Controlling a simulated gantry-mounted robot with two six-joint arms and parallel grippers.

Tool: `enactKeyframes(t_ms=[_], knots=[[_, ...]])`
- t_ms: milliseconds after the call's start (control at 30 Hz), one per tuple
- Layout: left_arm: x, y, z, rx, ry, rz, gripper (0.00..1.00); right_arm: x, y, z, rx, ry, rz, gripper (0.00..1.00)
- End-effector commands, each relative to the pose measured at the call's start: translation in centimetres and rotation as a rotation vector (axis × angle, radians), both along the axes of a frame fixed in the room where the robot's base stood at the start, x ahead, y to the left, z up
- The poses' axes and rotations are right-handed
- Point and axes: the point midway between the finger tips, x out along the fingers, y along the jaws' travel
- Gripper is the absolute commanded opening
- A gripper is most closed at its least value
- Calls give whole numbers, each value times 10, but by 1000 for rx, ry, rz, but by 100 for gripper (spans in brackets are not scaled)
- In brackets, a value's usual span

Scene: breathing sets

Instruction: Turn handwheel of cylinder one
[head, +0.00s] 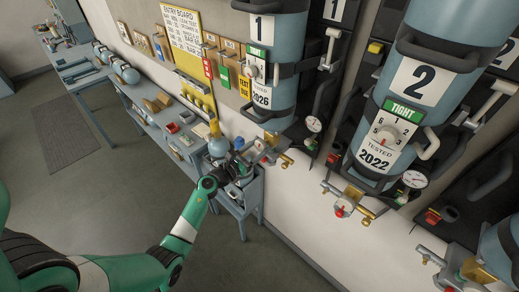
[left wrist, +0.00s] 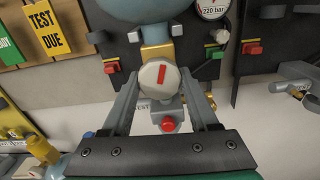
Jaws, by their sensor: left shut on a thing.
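Cylinder one (head: 272,75), blue-grey with a "1" label, a green TIGHT tag and a 2026 label, hangs upright on the wall rack. In the left wrist view its handwheel (left wrist: 158,74) is a pale round knob with a red bar, below a brass valve neck (left wrist: 157,50). My left gripper (head: 246,158) reaches in below cylinder one. In the left wrist view its two grey fingers (left wrist: 158,84) are shut on the handwheel, one on each side. In the head view the gripper partly hides the handwheel. My right gripper is in neither view.
Cylinder two (head: 425,80) hangs to the right, with its own valve and gauge (head: 414,179). A gauge (head: 313,123) sits beside cylinder one's valve. A red button (left wrist: 168,124) shows just below the handwheel. A blue bench (head: 160,125) with small items runs along the wall.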

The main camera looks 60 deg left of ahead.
Motion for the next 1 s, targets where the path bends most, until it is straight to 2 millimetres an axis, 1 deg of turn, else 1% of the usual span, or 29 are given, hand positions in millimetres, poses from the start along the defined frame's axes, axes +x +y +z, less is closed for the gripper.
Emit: enactKeyframes(t_ms=[33, 1000], knots=[[0, 0, -1, 41, 13, 0, 5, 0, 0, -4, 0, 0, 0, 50], [-1, 3, 1, 899, 351, 8, 5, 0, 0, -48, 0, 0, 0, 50]])
